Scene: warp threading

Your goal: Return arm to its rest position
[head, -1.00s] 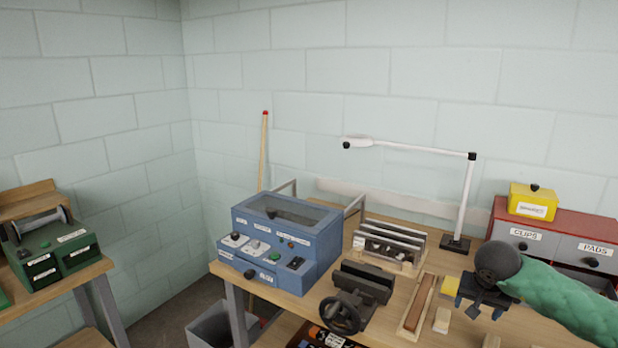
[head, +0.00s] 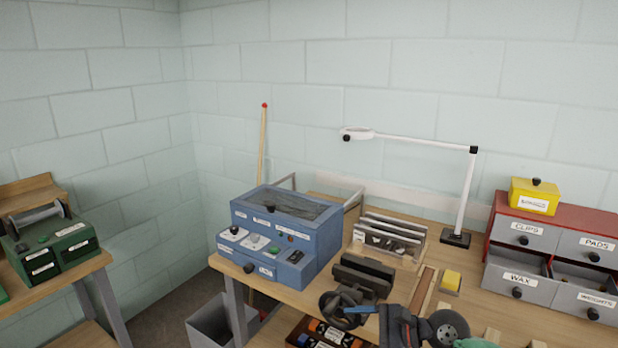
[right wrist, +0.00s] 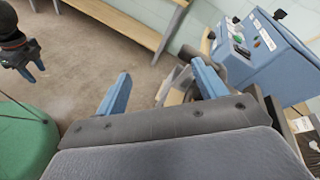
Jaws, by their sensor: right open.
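My right arm's dark wrist and gripper (head: 372,316) are at the bottom centre of the head view, in front of the workbench (head: 455,278) and beside the black handwheel of the vise (head: 362,275). In the right wrist view the gripper's two blue fingers (right wrist: 162,88) stand wide apart with nothing held between them. My left gripper (right wrist: 30,70) shows at the upper left of the right wrist view, over the floor; its blue fingertips are too small to tell whether they are apart. It is not in the head view.
A blue machine (head: 285,235) stands at the bench's left end. A yellow block (head: 452,281) lies right of the vise. Grey drawers (head: 519,282) under a red top, and a white lamp (head: 466,195), are at the right. A grey bin (head: 208,322) stands on the floor.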

